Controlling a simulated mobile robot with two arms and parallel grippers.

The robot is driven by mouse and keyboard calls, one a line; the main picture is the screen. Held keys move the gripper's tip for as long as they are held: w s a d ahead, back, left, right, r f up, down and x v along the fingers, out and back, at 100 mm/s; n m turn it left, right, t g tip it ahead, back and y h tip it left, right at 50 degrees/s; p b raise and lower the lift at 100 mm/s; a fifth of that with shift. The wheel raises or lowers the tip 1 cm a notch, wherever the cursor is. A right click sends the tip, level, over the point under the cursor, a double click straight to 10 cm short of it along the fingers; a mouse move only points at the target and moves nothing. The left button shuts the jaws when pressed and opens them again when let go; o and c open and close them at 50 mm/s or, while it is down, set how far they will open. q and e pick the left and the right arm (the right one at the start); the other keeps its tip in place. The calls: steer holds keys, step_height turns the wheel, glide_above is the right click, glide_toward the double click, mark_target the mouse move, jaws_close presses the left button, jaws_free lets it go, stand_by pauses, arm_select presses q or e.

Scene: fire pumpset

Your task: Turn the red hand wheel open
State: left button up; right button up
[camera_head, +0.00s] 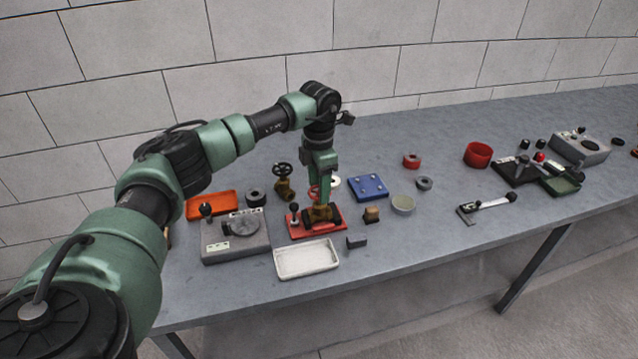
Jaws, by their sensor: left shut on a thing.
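The red hand wheel (313,191) shows only in part in the head view, behind and beside my gripper. It sits over a brass valve body (318,213) on a red base plate (333,220), which also carries a small black-knobbed lever (294,208). My left gripper (320,196) points straight down at the wheel and is shut on it. The fingers hide much of the wheel, so its exact turn cannot be told. My right gripper is not in view.
A brass valve with a black hand wheel (284,172) stands close behind. A grey device (235,236), orange tray (212,205), white tray (307,262) and blue plate (368,187) surround the red base.

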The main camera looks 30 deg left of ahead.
arm_select(q)
steer(key=n, duration=0.3)
steer(key=shift+r+n+p, duration=0.1)
steer(key=shift+n+p, duration=0.2)
steer(key=shift+n, duration=0.1)
steer(key=n+p, duration=0.1)
steer(key=n, duration=0.3)
steer(key=shift+n, duration=0.3)
steer(key=n+p, duration=0.1)
steer(key=n, duration=0.3)
steer(key=shift+n, duration=0.3)
steer(key=n+p, duration=0.1)
steer(key=n, duration=0.2)
steer(key=shift+d+n, duration=0.1)
steer(key=shift+n, duration=0.2)
steer(key=n+p, duration=0.1)
steer(key=n, duration=0.2)
steer(key=shift+w+n, duration=0.1)
steer(key=shift+n, duration=0.2)
steer(key=n+p, duration=0.1)
steer(key=n, duration=0.2)
steer(key=shift+n+p, duration=0.3)
steer(key=shift+p, duration=0.05)
steer(key=n+p, duration=0.2)
steer(key=n, duration=0.2)
steer(key=shift+n+p, duration=0.7)
steer(key=shift+n, duration=0.9)
